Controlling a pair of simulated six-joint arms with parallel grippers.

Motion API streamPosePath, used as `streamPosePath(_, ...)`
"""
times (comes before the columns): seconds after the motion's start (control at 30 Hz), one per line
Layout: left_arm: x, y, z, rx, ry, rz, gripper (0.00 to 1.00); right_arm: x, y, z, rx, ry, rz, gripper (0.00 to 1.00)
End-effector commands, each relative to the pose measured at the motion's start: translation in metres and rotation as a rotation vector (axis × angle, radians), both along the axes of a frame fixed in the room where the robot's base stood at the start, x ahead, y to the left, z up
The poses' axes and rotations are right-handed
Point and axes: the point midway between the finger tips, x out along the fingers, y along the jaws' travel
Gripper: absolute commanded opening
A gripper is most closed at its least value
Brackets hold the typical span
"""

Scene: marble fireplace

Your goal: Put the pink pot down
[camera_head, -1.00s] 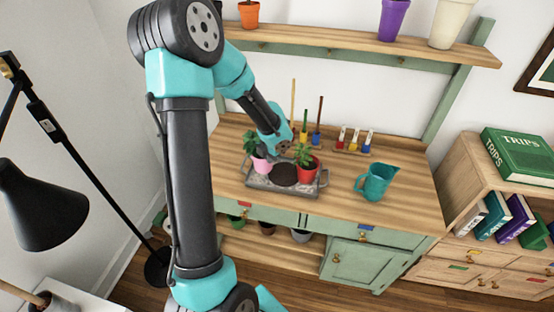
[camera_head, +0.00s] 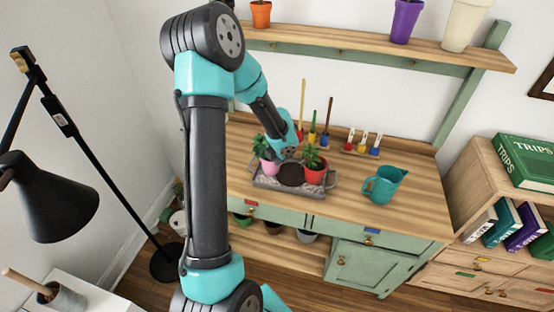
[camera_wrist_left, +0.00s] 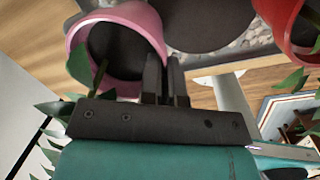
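The pink pot (camera_head: 269,168) holds a green plant and is at the left end of the grey tray (camera_head: 288,192). I cannot tell whether its base touches the tray. In the left wrist view, the pot's pink rim (camera_wrist_left: 118,12) fills the upper left. My left gripper (camera_head: 287,153) reaches down from behind the pot. In the wrist view its dark fingers (camera_wrist_left: 165,72) are close together on the pot's rim, one on each side of the wall. My right gripper is not in view.
A red pot (camera_head: 316,173) with a plant stands at the tray's right end, beside a dark round pot (camera_head: 291,174). A teal jug (camera_head: 384,184) stands to the right on the wooden worktop (camera_head: 420,205). Upright tools (camera_head: 313,128) stand behind.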

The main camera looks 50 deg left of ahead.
Motion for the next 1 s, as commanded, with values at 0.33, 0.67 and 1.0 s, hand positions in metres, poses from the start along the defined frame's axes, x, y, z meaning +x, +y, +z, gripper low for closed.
streamPosePath(0.33, 0.0001, 0.0002, -0.0019, 0.001, -0.001, 0.001, 0.00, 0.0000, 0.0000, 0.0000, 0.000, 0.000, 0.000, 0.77)
streamPosePath(0.67, 0.0001, 0.0000, -0.0029, 0.001, 0.000, 0.000, 0.29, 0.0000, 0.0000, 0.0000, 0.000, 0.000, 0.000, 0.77)
streamPosePath(1.0, 0.0002, 0.0000, -0.0007, 0.001, -0.001, 0.002, 0.29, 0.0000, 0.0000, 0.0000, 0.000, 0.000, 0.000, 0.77)
